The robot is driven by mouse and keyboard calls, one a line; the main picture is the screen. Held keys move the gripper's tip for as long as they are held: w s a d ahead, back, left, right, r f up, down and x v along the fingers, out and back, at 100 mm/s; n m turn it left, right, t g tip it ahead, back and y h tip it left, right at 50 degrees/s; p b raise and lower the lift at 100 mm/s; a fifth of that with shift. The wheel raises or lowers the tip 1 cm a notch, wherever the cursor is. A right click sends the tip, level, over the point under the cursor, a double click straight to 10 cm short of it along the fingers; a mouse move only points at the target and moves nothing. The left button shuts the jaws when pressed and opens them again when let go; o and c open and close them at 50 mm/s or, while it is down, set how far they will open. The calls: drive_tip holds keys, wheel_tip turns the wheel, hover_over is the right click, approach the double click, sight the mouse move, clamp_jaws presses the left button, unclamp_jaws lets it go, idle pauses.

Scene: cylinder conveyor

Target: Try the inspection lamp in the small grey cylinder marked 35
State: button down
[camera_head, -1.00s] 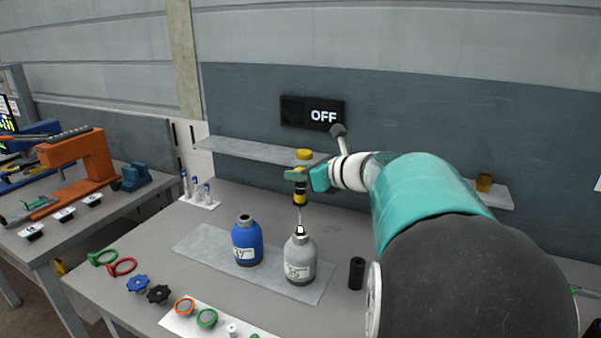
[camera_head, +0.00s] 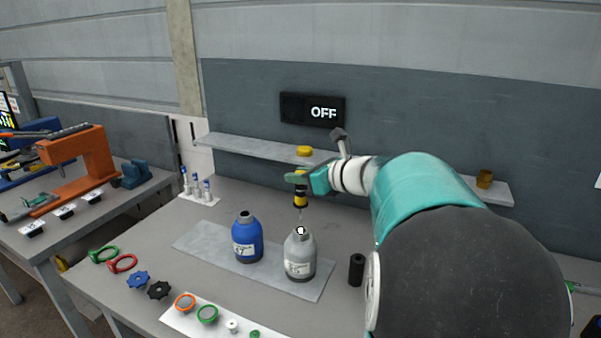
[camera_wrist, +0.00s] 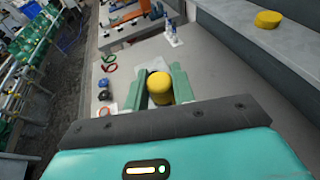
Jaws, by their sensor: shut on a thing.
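The small grey cylinder (camera_head: 300,256) stands upright on a pale mat, with a white label whose number is hard to read. My gripper (camera_head: 299,177) is shut on the inspection lamp (camera_head: 300,198), a yellow and black handle with a thin rod pointing down. The lamp is upright above the cylinder's neck, the rod's lower end at the opening; how far it goes in, I cannot tell. The wrist view shows the lamp's yellow top (camera_wrist: 160,86) between the green fingers. The wall sign (camera_head: 313,110) reads OFF.
A blue cylinder (camera_head: 247,238) stands close to the left of the grey one. A black cylinder (camera_head: 356,270) stands to the right. A shelf (camera_head: 245,149) behind carries a yellow cap (camera_head: 304,151). Rings and knobs lie at the front left.

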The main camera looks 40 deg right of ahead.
sight(300, 188)
drive_tip(key=shift+f, duration=2)
drive_tip(key=shift+r, duration=0.2)
idle(0.4)
drive_tip(key=shift+r, duration=4.85)
